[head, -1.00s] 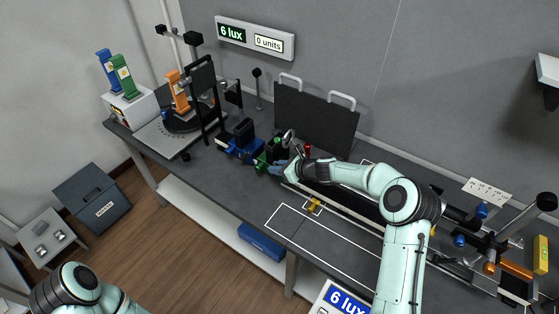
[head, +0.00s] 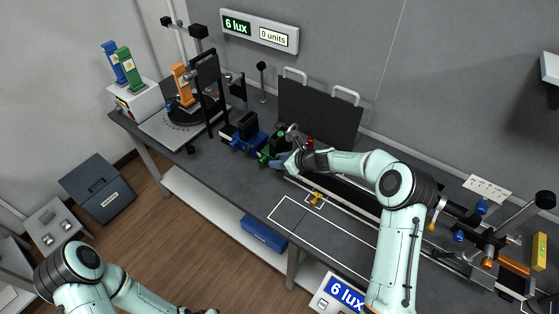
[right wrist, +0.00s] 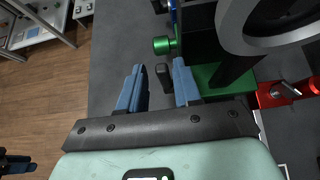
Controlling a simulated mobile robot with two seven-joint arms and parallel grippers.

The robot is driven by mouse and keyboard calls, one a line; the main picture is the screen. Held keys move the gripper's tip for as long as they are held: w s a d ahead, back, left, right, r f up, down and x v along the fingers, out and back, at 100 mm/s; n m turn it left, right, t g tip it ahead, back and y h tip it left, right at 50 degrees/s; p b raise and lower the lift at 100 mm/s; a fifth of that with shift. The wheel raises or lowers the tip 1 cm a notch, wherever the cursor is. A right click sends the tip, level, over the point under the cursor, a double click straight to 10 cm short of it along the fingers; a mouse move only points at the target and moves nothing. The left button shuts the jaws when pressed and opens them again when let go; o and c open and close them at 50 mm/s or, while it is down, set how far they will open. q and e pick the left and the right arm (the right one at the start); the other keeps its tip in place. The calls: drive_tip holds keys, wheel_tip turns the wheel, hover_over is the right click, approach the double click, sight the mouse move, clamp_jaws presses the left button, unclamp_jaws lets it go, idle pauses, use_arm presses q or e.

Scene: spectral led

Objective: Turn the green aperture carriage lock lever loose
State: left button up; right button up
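In the head view my right gripper (head: 281,161) is small at the carriage. My left arm is at the lower left; its fingers are not clear.
A blue carriage (head: 247,141) stands just left of the green one. A red part (right wrist: 285,92) lies close on the right in the wrist view. A black panel with white handles (head: 318,112) stands behind. The bench front is clear around a yellow part (head: 316,198).

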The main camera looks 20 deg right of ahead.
drive_tip(key=shift+w+d+r, duration=0.1)
drive_tip(key=shift+d, duration=0.3)
use_arm(q)
drive_tip(key=shift+s+f+b, duration=0.85)
drive_tip(key=shift+s+f, duration=0.25)
drive_tip(key=shift+s, duration=0.15)
use_arm(e)
drive_tip(key=v, duration=1.3)
drive_tip(key=shift+s+a, duration=0.25)
drive_tip(key=shift+a, duration=0.05)
